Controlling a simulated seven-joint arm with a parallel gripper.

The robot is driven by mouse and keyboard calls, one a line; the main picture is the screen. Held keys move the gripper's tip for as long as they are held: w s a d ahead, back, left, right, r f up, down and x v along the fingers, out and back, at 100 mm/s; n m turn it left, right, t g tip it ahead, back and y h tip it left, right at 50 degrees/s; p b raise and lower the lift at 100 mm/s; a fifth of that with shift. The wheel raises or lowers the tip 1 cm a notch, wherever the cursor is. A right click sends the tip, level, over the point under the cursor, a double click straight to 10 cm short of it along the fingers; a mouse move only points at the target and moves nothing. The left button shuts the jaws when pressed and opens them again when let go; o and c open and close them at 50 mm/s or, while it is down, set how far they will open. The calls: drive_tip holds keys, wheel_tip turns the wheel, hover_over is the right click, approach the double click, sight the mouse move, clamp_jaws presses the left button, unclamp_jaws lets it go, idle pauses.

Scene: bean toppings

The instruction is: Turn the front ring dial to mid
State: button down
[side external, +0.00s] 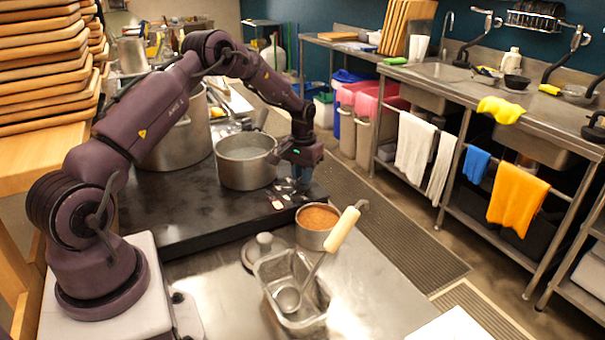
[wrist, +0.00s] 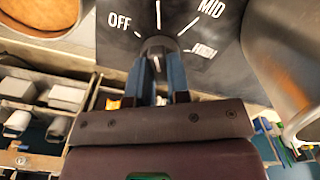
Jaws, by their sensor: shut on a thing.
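In the wrist view, a dark dial knob (wrist: 157,46) sits on a black panel (wrist: 125,65) with white words OFF at left, MID at upper right and HIGH at right. A white tick stands above the knob, between OFF and MID. My gripper (wrist: 160,66) has its two blue-grey fingers shut on the knob, one on each side. A small pale mark shows between the fingers; which setting it points at is hard to tell. In the side view, my gripper (side external: 298,186) points down at the right end of the black stove (side external: 190,215), and hides the knob.
A large steel pot (side external: 246,172) stands on the stove just left of my gripper.

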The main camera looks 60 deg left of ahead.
drive_tip(key=m, duration=0.5)
drive_tip(key=shift+m, duration=0.3)
drive_tip(key=m, duration=0.4)
drive_tip(key=shift+m, duration=0.4)
drive_tip(key=c, duration=1.1)
unclamp_jaws()
drive_tip(key=shift+r, duration=0.1)
wheel_tip(320, 180, up, 13)
drive_tip(key=shift+f, duration=0.1)
